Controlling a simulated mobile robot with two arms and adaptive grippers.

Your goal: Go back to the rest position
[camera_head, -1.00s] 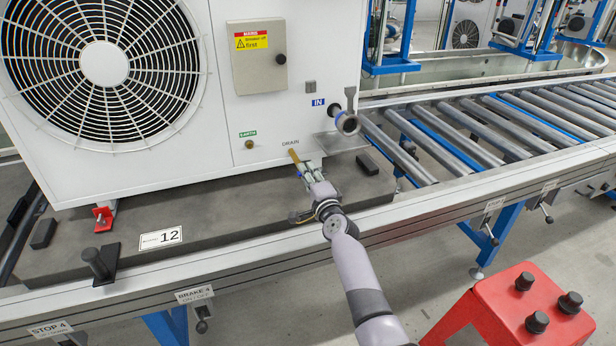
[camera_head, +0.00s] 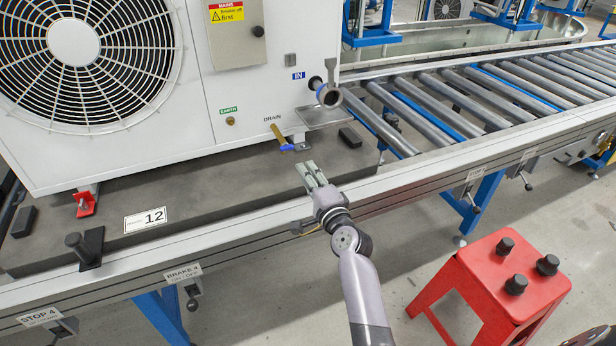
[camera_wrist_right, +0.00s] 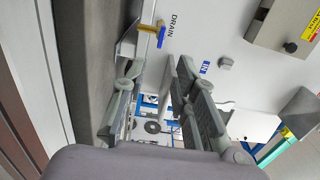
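My right gripper (camera_head: 311,174) is over the front edge of the conveyor, just in front of the drain valve and apart from it. Its fingers are spread with nothing between them, as the right wrist view (camera_wrist_right: 155,90) also shows. The drain valve (camera_head: 278,133) is a brass pipe with a blue handle (camera_head: 288,147) low on the white heat pump unit (camera_head: 245,95). It also shows in the right wrist view (camera_wrist_right: 152,29). My left gripper is not in view.
The unit stands on a dark pallet (camera_head: 200,205) on the roller conveyor (camera_head: 470,100). A red stool (camera_head: 495,265) with black knobs stands at the lower right. Grey floor lies in front of the conveyor.

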